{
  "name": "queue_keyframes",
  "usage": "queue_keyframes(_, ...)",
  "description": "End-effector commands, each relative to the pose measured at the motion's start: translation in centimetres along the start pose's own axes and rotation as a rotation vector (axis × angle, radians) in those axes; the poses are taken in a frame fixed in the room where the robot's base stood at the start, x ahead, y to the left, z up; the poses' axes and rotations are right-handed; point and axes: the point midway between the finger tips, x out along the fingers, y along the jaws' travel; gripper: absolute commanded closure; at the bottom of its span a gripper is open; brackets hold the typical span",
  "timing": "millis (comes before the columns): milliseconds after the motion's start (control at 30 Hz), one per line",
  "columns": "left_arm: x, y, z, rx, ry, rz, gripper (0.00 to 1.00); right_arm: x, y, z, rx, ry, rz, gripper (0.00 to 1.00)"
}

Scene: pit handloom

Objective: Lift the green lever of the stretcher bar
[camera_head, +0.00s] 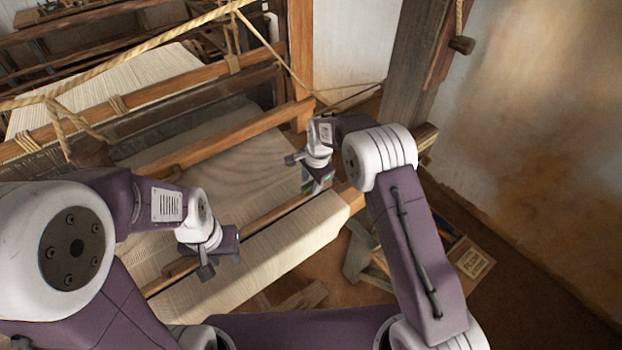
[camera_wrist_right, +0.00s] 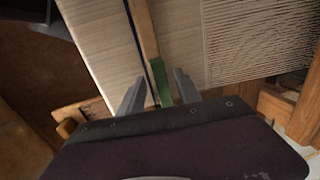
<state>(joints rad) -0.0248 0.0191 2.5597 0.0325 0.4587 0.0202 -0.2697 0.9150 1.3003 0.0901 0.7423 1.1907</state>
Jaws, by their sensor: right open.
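The stretcher bar (camera_head: 262,220) is a narrow wooden strip lying across the pale cloth; it also shows in the right wrist view (camera_wrist_right: 144,30). Its green lever (camera_wrist_right: 161,86) is at the near end of the bar in the right wrist view, low against the wood. My right gripper (camera_wrist_right: 158,92) is open, with one finger on each side of the lever; I cannot tell whether they touch it. In the head view my right gripper (camera_head: 316,182) mostly hides the lever. My left gripper (camera_head: 218,268) is over the bar's left part; its jaw state is unclear.
The woven cloth (camera_head: 295,240) runs over the loom's front beam. A wooden crossbeam (camera_head: 215,140) and ropes (camera_head: 130,65) lie behind. A dark post (camera_head: 405,70) stands at the right near the wall. A small wooden box (camera_head: 467,265) is on the floor at the right.

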Motion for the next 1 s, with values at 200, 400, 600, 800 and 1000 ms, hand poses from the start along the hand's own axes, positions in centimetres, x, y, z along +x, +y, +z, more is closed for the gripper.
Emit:
queue_keyframes(200,0.02,0.0,0.03,0.0,0.0,0.0,0.64,0.13,-0.02,0.01,0.0,0.0,-0.001,0.6)
queue_keyframes(400,0.02,0.0,0.02,0.0,0.0,0.0,0.64,0.11,-0.01,-0.01,0.0,0.0,-0.001,1.0)
queue_keyframes(600,0.03,0.0,0.02,0.0,0.0,0.0,0.64,0.12,0.01,-0.02,0.0,0.0,0.0,1.0)
queue_keyframes(800,0.02,0.0,0.02,0.0,0.0,0.0,0.64,0.08,-0.01,-0.04,0.0,0.001,-0.001,1.0)
queue_keyframes(1000,0.02,0.0,0.02,0.0,0.0,0.0,0.64,0.06,-0.04,-0.05,0.0,0.001,-0.002,1.0)
